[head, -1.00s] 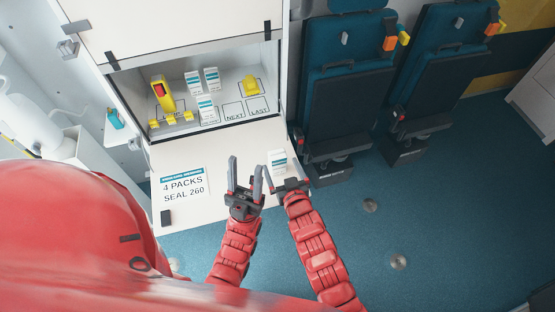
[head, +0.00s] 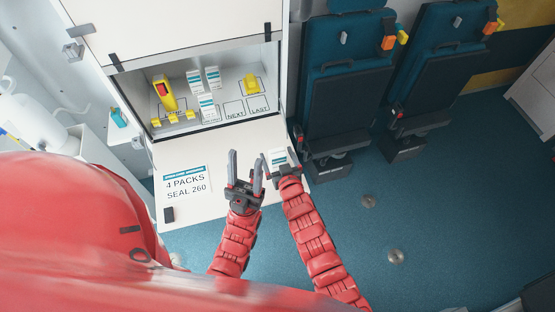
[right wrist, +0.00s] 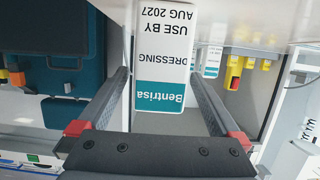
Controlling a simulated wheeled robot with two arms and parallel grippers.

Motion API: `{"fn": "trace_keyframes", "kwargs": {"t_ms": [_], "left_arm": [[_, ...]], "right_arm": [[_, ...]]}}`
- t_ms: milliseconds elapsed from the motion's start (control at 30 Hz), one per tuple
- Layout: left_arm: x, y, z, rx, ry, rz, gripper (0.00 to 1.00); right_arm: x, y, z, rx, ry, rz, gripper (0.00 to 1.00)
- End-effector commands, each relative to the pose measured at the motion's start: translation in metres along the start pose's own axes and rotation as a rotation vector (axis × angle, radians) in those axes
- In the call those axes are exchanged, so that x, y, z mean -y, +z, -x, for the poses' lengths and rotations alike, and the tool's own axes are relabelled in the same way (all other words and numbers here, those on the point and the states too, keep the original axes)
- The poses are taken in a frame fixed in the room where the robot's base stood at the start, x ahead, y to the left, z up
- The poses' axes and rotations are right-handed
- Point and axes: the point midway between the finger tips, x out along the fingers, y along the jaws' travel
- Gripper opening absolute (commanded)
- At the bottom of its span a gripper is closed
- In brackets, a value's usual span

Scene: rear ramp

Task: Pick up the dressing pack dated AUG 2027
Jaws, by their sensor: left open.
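In the right wrist view, which is upside down, a white-and-teal dressing pack (right wrist: 162,45) reads "USE BY AUG 2027". It shows in the head view on the cabinet's lowered flap (head: 225,150), partly behind my right gripper (head: 285,167). My right gripper (right wrist: 160,75) is open, its fingertips on either side of the pack, with slim gaps seeming to show. My left gripper (head: 246,165) is open and empty above the flap, left of the right one. Other similar packs (head: 194,79), (head: 213,77), (head: 207,105) stand inside the cabinet, dates unreadable here.
A yellow device (head: 164,93) with a red part stands at the left in the cabinet; a yellow item (head: 251,85) is at the right. A sign (head: 186,183) on the flap reads "4 PACKS SEAL 260".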

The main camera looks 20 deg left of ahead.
Motion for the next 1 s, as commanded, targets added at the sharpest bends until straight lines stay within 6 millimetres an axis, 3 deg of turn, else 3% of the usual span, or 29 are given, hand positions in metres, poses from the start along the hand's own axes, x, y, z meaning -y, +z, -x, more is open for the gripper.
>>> {"fn": "trace_keyframes", "kwargs": {"t_ms": [67,500,800,1000], "left_arm": [[0.000,0.000,0.000,0.000,0.000,0.000,0.50],[0.000,0.000,0.000,0.000,0.000,0.000,0.50],[0.000,0.000,0.001,0.000,0.000,0.000,0.50],[0.000,0.001,0.006,0.000,0.000,0.000,0.50]], "right_arm": [[0.000,0.000,0.000,0.000,0.000,0.000,0.86],[0.000,0.000,0.000,0.001,0.000,0.000,0.09],[0.000,-0.002,0.001,0.001,0.001,0.000,0.09],[0.000,-0.016,0.005,-0.003,0.000,0.000,0.09]]}}
